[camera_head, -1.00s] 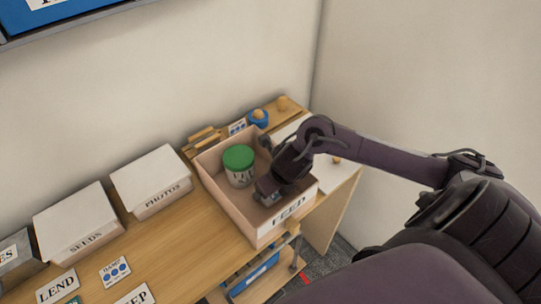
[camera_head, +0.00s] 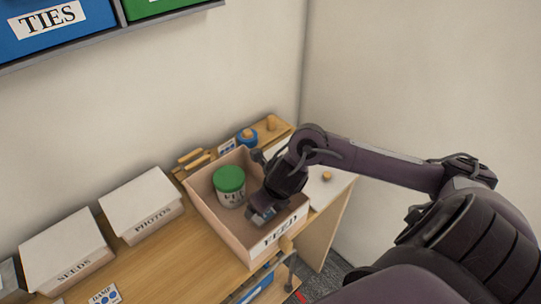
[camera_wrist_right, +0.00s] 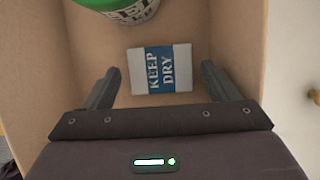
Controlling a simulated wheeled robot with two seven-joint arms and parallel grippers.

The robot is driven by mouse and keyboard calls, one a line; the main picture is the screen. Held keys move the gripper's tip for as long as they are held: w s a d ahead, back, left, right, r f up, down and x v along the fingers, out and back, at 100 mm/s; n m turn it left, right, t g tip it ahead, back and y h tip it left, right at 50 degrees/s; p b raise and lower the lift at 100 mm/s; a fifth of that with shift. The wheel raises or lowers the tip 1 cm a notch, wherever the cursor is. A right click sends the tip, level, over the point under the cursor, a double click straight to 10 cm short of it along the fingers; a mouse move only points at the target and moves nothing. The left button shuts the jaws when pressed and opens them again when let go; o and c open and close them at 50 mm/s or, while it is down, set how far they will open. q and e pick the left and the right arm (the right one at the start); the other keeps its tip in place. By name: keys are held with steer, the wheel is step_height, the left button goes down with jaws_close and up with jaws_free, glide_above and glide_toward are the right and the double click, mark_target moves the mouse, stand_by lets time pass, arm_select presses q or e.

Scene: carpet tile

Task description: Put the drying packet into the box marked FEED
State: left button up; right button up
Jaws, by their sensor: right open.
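The drying packet (camera_wrist_right: 159,70), white with a blue band reading KEEP DRY, lies flat on the floor of the FEED box in the right wrist view. The open cardboard box marked FEED (camera_head: 281,236) stands on the wooden bench; its inner wall also shows in the right wrist view (camera_wrist_right: 232,55). My right gripper (camera_head: 261,214) reaches down into the box. Its fingers are open and spread, one toward each side of the packet, with gaps between them and it. In the head view the gripper partly hides the packet. My left gripper is not in view.
A tub with a green lid (camera_head: 229,185) stands inside the box, beside my right gripper. Closed boxes marked PHOTOS (camera_head: 140,205) and SEEDS (camera_head: 65,250) stand to the left. Blue and green bins (camera_head: 60,28) sit on a shelf above.

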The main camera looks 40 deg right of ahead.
steer(key=v, duration=0.9)
steer(key=shift+r, duration=0.2)
